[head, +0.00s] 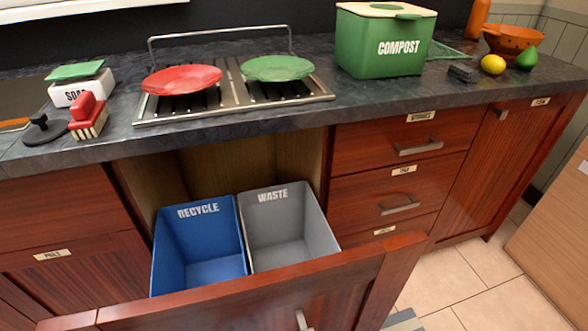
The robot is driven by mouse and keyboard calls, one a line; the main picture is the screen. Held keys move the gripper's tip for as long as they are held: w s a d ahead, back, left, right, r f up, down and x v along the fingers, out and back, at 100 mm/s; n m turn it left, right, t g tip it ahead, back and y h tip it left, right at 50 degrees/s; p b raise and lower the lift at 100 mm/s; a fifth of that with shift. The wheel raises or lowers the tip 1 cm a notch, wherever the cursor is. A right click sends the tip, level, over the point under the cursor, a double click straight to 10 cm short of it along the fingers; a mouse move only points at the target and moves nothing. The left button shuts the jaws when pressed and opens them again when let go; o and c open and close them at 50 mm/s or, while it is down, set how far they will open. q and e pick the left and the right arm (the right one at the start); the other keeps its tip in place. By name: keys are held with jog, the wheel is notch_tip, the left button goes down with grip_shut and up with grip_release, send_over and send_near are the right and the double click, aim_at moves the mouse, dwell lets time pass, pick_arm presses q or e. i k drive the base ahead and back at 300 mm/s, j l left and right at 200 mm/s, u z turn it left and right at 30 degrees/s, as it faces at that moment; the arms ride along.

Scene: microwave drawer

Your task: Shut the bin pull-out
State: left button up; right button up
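The bin pull-out stands open under the counter, its red-brown wooden front panel (270,286) well forward of the cabinet. A metal handle (303,320) shows on the panel at the bottom edge of the view, partly cut off. Behind the panel sit a blue bin marked RECYCLE (198,245) and a grey bin marked WASTE (287,225), side by side. Both look empty. The cabinet opening (220,165) behind them is bare pale wood. Neither of my grippers shows in the head view.
The dark counter (235,122) holds a dish rack (235,100) with red and green plates, a green COMPOST box (385,42), a soap box, a brush and fruit. Closed drawers (400,150) stand to the right.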

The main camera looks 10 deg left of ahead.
aim_at(295, 274)
jog(key=k+l, duration=0.2)
jog(key=k, duration=0.25)
jog(key=k+l, duration=0.25)
jog(key=k, duration=0.15)
jog(key=k+l, duration=0.2)
jog(key=k, duration=0.25)
jog(key=k+l, duration=0.25)
jog(key=k, duration=0.15)
